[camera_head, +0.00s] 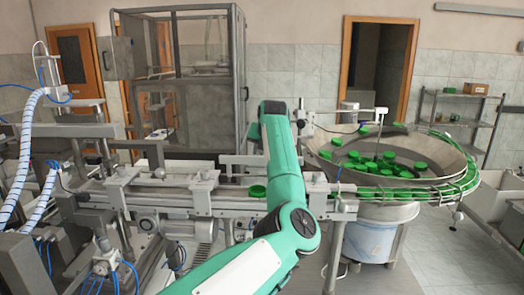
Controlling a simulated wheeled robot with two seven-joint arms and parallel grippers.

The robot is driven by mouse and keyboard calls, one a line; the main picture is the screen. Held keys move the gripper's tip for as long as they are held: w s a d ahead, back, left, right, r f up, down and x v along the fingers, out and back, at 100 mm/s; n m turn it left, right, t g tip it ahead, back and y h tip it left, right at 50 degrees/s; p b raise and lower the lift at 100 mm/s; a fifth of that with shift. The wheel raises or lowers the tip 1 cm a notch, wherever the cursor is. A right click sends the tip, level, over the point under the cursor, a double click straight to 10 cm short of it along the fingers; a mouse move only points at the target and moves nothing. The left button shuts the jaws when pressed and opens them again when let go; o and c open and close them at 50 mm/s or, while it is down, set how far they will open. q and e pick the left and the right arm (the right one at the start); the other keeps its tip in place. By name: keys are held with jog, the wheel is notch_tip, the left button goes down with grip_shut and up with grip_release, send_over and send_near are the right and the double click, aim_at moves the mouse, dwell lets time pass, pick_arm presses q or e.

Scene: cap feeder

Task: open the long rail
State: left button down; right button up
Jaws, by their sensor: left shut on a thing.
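The long rail (225,203) runs left to right across the conveyor line in the middle of the camera_head view. A green cap (257,191) shows on the line just left of my arm. My left arm (280,150), green and white, reaches from the bottom edge up and over the line, covering part of the rail. My left gripper is at the far end of this arm, shut on the long rail; its fingertips and the contact are mostly hidden behind the arm. My right gripper is not in view.
A round feeder bowl (330,172) with several green caps stands right of my arm, with a curved track of caps around its rim. A framed machine cabinet (125,57) stands behind. Blue and white hoses (18,165) hang at the left. Open floor (430,255) lies at the lower right.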

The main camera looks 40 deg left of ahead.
pick_arm(q)
jog(key=shift+d+f, duration=0.15)
jog(key=shift+f, duration=0.4)
jog(key=c, duration=1.2)
grip_release()
jog(key=shift+c, duration=0.2)
jog(key=shift+o, duration=0.5)
jog(key=shift+w, duration=0.15)
jog(key=b+v, duration=0.5)
jog(key=v, duration=0.8)
jog(key=shift+r+b, duration=0.4)
jog(key=shift+r, duration=0.05)
